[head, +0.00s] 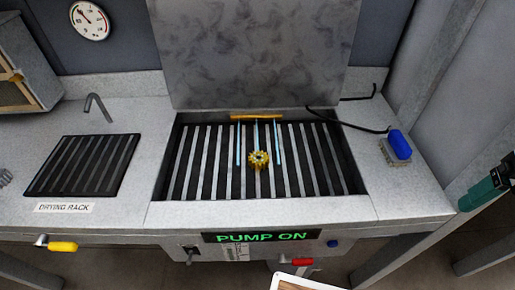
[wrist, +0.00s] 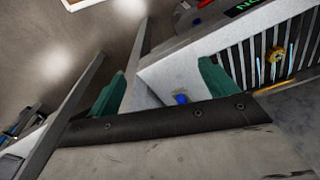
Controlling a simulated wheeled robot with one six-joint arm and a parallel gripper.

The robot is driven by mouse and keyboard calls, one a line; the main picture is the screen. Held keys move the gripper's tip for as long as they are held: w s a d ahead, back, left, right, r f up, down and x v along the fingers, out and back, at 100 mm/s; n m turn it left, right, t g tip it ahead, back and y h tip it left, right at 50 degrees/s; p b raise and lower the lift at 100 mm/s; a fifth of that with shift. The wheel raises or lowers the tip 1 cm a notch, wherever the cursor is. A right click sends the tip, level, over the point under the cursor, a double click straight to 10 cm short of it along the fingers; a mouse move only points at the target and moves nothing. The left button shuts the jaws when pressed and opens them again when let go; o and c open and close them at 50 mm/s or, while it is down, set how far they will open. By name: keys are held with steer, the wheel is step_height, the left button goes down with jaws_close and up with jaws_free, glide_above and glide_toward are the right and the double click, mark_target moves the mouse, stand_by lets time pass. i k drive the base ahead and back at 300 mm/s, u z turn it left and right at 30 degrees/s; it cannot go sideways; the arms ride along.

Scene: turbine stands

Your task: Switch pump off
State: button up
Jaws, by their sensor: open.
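The panel sign (head: 262,236) on the front of the wash basin reads "PUMP ON" in green. A small dark lever-like switch (head: 190,254) sits on the panel left of the sign. A blue knob (head: 333,243) is at its right, and a red-handled valve (head: 302,262) is below. Thin blue jets (head: 278,145) run under a yellow bar (head: 257,116), near a yellow gear (head: 258,159) on the grate. My gripper (head: 487,190) is at the right edge, well away from the panel. In the wrist view its green fingers (wrist: 162,88) are apart and empty.
A blue-handled brush (head: 399,146) lies on the counter's right end. A drying rack (head: 85,165) and tap (head: 97,103) are at left, with a yellow-handled valve (head: 62,246) below. A tilted pale board (head: 300,284) shows at the bottom. Grey posts stand at right.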

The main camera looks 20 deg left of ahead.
mark_target(191, 252)
steer(key=u, duration=0.75)
steer(key=k, duration=0.15)
steer(key=u, duration=1.05)
